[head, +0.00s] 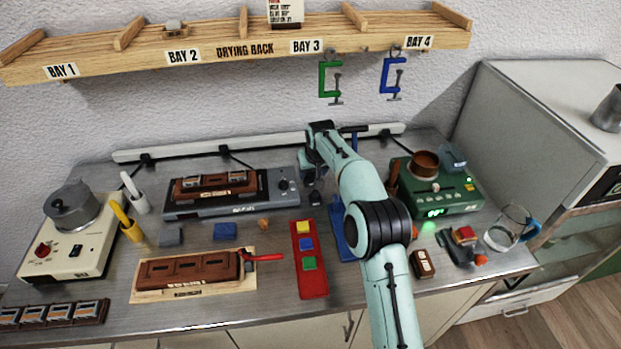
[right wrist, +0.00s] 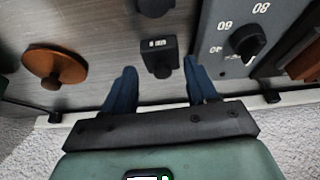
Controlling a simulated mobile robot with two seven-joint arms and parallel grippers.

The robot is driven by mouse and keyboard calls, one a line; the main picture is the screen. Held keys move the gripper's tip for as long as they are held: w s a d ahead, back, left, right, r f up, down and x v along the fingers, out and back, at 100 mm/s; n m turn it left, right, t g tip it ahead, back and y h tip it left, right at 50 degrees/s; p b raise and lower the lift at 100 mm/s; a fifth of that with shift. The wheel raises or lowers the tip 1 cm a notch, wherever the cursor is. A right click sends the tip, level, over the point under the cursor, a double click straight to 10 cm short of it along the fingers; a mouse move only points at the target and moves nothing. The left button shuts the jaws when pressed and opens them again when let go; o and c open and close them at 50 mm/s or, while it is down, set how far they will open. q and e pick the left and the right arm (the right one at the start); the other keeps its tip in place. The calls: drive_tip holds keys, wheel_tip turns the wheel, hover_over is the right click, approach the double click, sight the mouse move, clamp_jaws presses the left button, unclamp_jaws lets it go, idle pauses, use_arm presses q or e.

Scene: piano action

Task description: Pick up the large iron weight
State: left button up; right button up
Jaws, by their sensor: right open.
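A dark block-shaped weight with a small white label (right wrist: 160,57) stands on the steel bench in the right wrist view; I take it for the large iron weight. A second dark, rounded piece (right wrist: 155,7) is beyond it at the top edge, and a small dark piece also shows in the head view (head: 315,198) just in front of my gripper. My right gripper (right wrist: 160,66) is open, its blue fingers apart with the labelled weight between or just beyond their tips; contact cannot be told. My left gripper is not in view.
The grey device with a dial (head: 230,203) is close on the left. A red tray with coloured blocks (head: 309,258) lies in front. A green device (head: 436,196) and glass jug (head: 508,228) stand right. The wooden shelf (head: 240,45) with hanging clamps is above.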

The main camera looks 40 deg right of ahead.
sight(311, 173)
drive_tip(key=x, duration=0.4)
drive_tip(key=shift+w, duration=0.3)
drive_tip(key=shift+s+r, duration=0.1)
drive_tip(key=c, duration=1)
drive_tip(key=shift+r+p, duration=0.15)
drive_tip(key=shift+p, duration=0.15)
